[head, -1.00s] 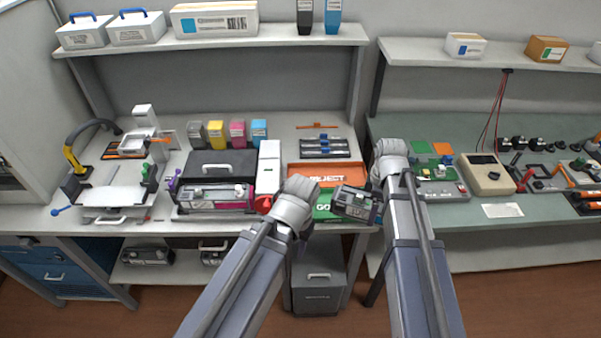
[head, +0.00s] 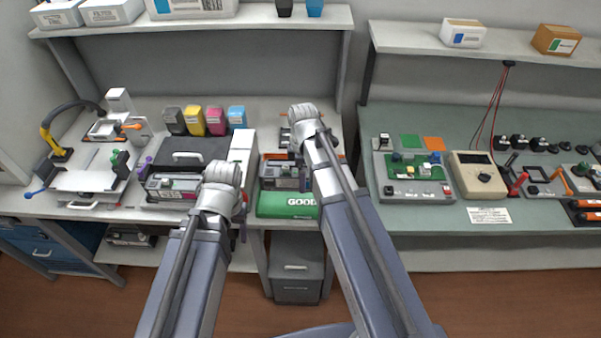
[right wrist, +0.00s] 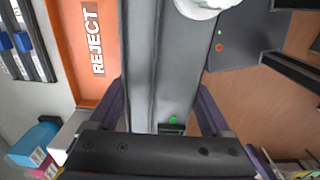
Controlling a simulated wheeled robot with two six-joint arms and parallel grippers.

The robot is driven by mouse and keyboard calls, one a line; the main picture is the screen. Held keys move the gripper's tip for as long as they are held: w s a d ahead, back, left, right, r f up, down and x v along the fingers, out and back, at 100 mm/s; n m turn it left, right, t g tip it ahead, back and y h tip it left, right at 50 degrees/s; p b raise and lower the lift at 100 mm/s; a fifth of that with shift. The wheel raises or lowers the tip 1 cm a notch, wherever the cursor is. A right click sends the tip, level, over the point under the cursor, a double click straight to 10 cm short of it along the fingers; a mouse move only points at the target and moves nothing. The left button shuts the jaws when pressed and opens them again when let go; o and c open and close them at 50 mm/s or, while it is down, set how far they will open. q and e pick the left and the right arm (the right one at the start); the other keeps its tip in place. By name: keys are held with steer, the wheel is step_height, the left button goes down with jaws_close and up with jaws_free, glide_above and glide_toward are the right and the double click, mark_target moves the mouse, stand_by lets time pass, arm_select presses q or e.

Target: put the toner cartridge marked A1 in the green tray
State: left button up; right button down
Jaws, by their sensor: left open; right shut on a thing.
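A dark grey toner cartridge (head: 283,178) is held over the green tray (head: 285,206), which is lettered GOOD. I cannot tell whether it touches the tray, and I cannot read an A1 mark on it. In the right wrist view the cartridge (right wrist: 160,60) is a long grey body between the purple fingers of my right gripper (right wrist: 160,108), which is shut on it. In the head view my right arm hides most of that gripper. My left gripper (head: 241,222) is open, left of the green tray and in front of the bench edge, its fingers mostly hidden by its wrist.
The orange REJECT tray (right wrist: 88,50) lies right behind the green tray. A printer (head: 187,160) with another cartridge (head: 168,186) at its front stands to the left. Toner boxes (head: 205,121) stand behind. A circuit-board station (head: 415,172) is on the right bench.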

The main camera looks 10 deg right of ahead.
steer(key=shift+d+f, duration=0.1)
step_height(320, 180, down, 9)
steer(key=b, duration=0.9)
steer(key=shift+f+b, duration=0.2)
steer(key=shift+b, duration=0.15)
jaws_free()
steer(key=shift+r, duration=0.15)
step_height(320, 180, up, 8)
steer(key=p, duration=0.8)
steer(key=shift+f, duration=0.2)
